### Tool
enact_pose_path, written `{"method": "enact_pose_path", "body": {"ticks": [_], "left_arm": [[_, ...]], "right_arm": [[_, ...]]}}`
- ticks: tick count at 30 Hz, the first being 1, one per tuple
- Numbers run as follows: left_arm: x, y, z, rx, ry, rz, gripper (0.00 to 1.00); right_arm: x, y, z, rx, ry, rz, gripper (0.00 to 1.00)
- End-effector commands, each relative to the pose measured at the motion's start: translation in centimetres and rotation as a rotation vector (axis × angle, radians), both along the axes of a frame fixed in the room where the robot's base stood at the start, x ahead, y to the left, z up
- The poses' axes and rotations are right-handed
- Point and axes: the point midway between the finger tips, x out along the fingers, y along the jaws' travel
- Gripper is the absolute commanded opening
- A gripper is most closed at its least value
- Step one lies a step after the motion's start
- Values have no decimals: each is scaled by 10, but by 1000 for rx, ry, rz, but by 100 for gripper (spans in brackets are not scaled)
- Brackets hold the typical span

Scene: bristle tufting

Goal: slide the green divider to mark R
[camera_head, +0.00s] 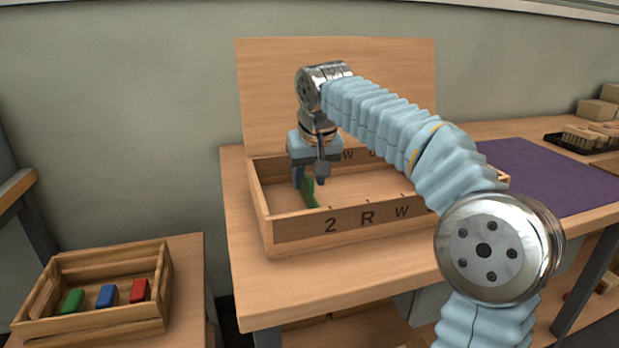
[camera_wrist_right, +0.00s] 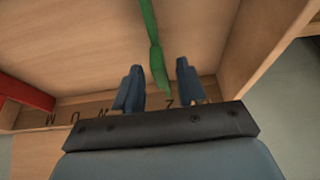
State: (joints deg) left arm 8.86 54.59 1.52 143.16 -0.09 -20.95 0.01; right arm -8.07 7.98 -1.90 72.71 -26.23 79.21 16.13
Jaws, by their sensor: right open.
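The green divider (camera_head: 309,193) stands in the left part of an open wooden box (camera_head: 262,215). The front wall carries the marks 2, R and W; mark R (camera_head: 367,217) is to the right of the divider. My right gripper (camera_head: 309,180) is inside the box at the divider, pointing down. In the right wrist view, the green divider (camera_wrist_right: 157,62) runs between the two open fingers (camera_wrist_right: 160,85), with gaps visible beside it. A red divider (camera_wrist_right: 25,93) shows at the left of that view. My left gripper is out of view.
A wooden crate (camera_head: 98,325) at lower left holds green, blue and red blocks. An upright wooden panel (camera_head: 270,90) stands behind the box. A purple mat (camera_head: 545,180) and a black tray (camera_head: 570,146) with wooden pieces lie to the right. My right arm covers the box's right part.

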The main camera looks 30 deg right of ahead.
Motion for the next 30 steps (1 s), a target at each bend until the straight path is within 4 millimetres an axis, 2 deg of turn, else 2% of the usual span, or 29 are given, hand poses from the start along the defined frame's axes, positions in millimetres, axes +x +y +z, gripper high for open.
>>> {"method": "enact_pose_path", "body": {"ticks": [6, 14, 23, 26, 30], "left_arm": [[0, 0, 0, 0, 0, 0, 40], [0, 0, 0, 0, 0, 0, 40], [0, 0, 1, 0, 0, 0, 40], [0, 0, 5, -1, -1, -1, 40], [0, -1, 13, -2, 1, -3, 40]], "right_arm": [[0, 0, 0, 0, 0, 0, 40], [0, 0, 0, -1, 1, 0, 1], [0, -1, 0, -1, 1, 0, 0], [-3, -13, 2, -1, 1, -5, 0], [-10, -42, 3, 0, 1, -7, 0]]}}
